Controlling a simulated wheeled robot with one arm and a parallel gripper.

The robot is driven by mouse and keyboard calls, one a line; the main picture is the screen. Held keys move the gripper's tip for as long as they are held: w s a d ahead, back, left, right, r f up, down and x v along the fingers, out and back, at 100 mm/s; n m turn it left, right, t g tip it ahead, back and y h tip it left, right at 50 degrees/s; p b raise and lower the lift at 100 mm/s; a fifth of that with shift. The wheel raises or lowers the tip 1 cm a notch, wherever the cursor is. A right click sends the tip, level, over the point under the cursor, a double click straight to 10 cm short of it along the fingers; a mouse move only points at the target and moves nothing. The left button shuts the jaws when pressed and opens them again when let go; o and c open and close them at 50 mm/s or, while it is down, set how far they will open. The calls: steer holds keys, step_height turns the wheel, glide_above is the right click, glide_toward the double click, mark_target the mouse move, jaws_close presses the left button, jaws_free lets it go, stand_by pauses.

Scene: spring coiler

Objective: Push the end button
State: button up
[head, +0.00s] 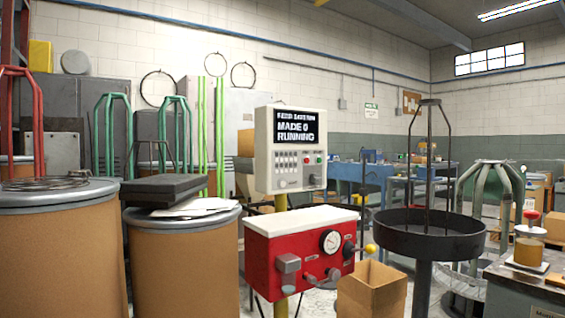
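A pale control panel (262,184) stands on a yellow post in the middle of the head view. Its black screen (296,127) shows white text that seems to include "MADE 0" and "RUNNING". Nothing covers the panel face. My gripper does not show in this view.
Below the panel is a red machine box (262,262) with a gauge and a yellow-knobbed lever (370,249). An open cardboard box (372,295) is beside it. Brown drums (180,265) stand left. A round black tray (430,240) on a post stands right, near a bench (515,285).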

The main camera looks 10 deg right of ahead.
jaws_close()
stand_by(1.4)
